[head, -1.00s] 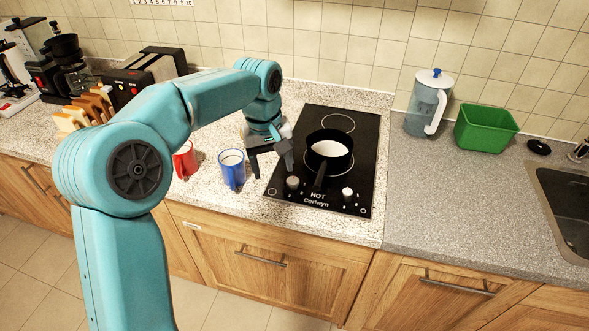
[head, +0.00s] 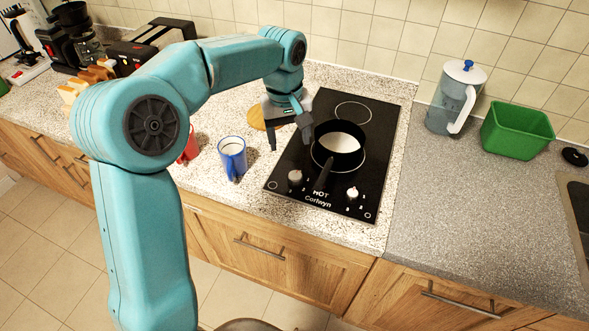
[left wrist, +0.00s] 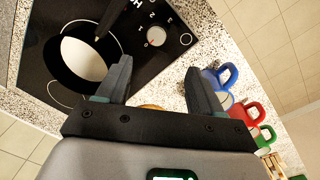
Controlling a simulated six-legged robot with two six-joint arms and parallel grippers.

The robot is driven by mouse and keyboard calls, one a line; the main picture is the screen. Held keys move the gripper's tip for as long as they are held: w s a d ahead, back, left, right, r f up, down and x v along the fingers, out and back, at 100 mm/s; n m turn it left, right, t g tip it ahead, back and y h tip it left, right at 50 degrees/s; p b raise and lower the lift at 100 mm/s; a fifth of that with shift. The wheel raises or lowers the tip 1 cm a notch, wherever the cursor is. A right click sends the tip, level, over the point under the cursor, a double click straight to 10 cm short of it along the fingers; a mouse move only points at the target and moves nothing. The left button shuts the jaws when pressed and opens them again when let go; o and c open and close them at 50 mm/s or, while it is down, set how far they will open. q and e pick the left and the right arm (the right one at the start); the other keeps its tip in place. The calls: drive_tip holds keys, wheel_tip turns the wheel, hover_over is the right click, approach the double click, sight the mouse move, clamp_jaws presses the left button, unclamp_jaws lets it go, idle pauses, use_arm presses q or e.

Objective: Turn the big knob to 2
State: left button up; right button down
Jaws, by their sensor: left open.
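The black hob (head: 283,165) has two knobs on its front strip. The left, larger grey knob (head: 295,177) sits left of the word HOT; a smaller, paler knob (head: 352,192) sits to its right. In the left wrist view the grey knob (left wrist: 157,36) shows a red mark on its face and printed numbers around it. Which number it points to is too small to tell. My left gripper (head: 290,142) is open and empty above the hob's left side, behind the grey knob and apart from it. Its fingers (left wrist: 157,72) frame the wrist view. My right gripper is out of view.
A blue mug (head: 232,157) and a red mug (head: 190,147) stand left of the hob. A round wooden board (head: 257,117) lies behind. The counter to the right has free room.

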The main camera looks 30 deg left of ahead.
sight(296, 174)
use_arm(q)
drive_tip(key=f, duration=0.4)
drive_tip(key=w+f, duration=0.1)
drive_tip(key=f, duration=0.3)
drive_tip(key=d+f+p, duration=0.1)
drive_tip(key=f, duration=0.4)
drive_tip(key=shift+w, duration=0.25)
drive_tip(key=shift+s+a+r, duration=0.1)
drive_tip(key=shift+s+a, duration=0.05)
drive_tip(key=shift+s, duration=0.2)
drive_tip(key=shift+w, duration=0.25)
drive_tip(key=c, duration=1.1)
drive_tip(key=shift+o, duration=0.2)
